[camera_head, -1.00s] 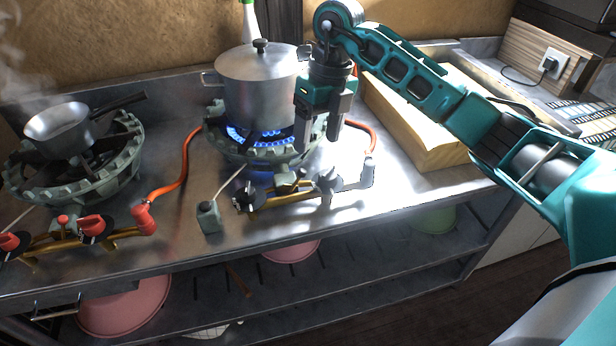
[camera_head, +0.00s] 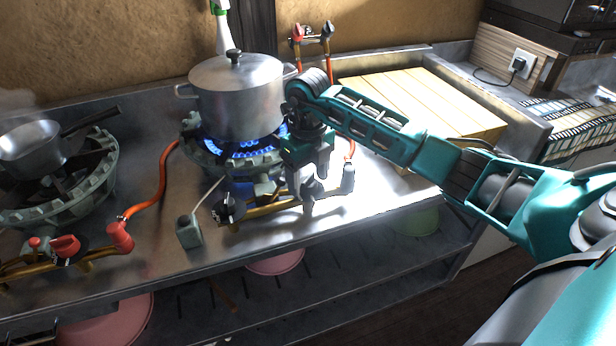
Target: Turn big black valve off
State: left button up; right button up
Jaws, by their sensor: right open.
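A black valve knob (camera_head: 229,208) sits at the left end of the brass pipe in front of the right burner. A second dark valve knob (camera_head: 314,188) is at the right end of that pipe, partly hidden by my gripper. My right gripper (camera_head: 316,188) is open and points down at this second knob, with its fingers about it. I cannot tell if they touch it. The right burner (camera_head: 200,158) burns with a blue flame under a lidded metal pot (camera_head: 237,98). My left gripper is not in view.
A small green box (camera_head: 189,231) with a thin stick stands left of the pipe. A red-knobbed valve (camera_head: 66,247) and a saucepan (camera_head: 30,146) are at the left. An orange hose (camera_head: 162,185) crosses the counter.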

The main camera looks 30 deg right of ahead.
jog(key=shift+f, duration=0.2)
jog(key=c, duration=1)
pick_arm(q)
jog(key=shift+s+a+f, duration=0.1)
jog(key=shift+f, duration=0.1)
